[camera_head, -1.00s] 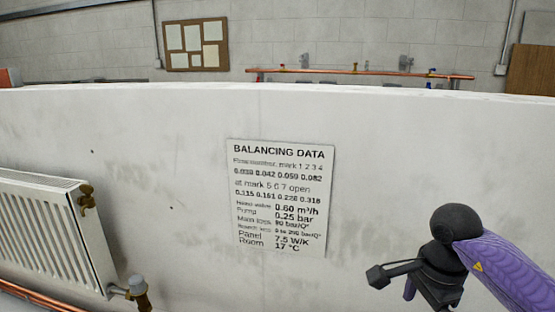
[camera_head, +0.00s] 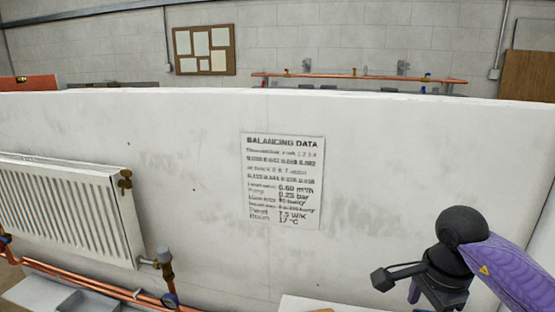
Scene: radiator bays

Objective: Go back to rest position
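My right arm comes in from the right edge, with a purple link and a black wrist. My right gripper (camera_head: 416,292) hangs at the lower right in front of the white wall, partly cut off by the bottom edge. Its fingertips are not clear enough to show whether it is open or shut, and I see no object held. My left gripper is not in view.
A white partition wall (camera_head: 380,170) stands ahead, with a balancing data sheet (camera_head: 283,182) on it. A grey tray (camera_head: 85,302) lies lower left.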

